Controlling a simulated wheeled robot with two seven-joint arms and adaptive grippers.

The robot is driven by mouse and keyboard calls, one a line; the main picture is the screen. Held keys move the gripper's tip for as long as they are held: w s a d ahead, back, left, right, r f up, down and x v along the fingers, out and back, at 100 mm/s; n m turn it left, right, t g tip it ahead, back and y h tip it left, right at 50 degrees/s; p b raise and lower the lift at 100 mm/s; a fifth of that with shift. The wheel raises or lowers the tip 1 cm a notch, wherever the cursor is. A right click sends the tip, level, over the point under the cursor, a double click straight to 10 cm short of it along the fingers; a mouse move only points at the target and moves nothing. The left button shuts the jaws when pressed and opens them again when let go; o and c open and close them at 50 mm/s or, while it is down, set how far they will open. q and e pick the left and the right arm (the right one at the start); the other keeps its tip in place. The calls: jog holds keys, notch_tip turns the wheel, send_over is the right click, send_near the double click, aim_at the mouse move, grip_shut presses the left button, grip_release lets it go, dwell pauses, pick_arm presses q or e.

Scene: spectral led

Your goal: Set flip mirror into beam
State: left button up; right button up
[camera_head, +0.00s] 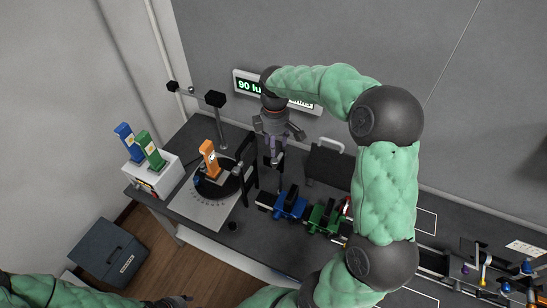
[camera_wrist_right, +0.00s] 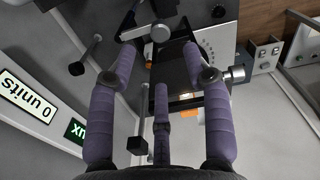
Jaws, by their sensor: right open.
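My right gripper (camera_head: 277,150) hangs fingers down over the back of the bench. In the right wrist view it is open (camera_wrist_right: 163,58), with purple fingers spread around a dark plate (camera_wrist_right: 176,66) and a round grey post top (camera_wrist_right: 160,32). I cannot tell whether any finger touches them. A black upright frame (camera_head: 249,168), which may be the flip mirror mount, stands just left of the gripper in the head view. The mirror face cannot be made out. My left gripper (camera_head: 172,302) is at the bottom edge, mostly cut off, its jaws unclear.
An orange module (camera_head: 209,160) stands on a black round stage (camera_head: 218,185). Blue (camera_head: 291,205) and green (camera_head: 325,217) units sit right of the frame. A white box (camera_head: 151,178) holds blue and green modules. A lit display (camera_head: 248,86) hangs behind. A black-topped stand (camera_head: 215,100) rises nearby.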

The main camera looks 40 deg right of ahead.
aim_at(275, 160)
notch_tip(275, 160, down, 9)
jog(key=shift+r, duration=0.2)
dwell(0.3)
grip_shut()
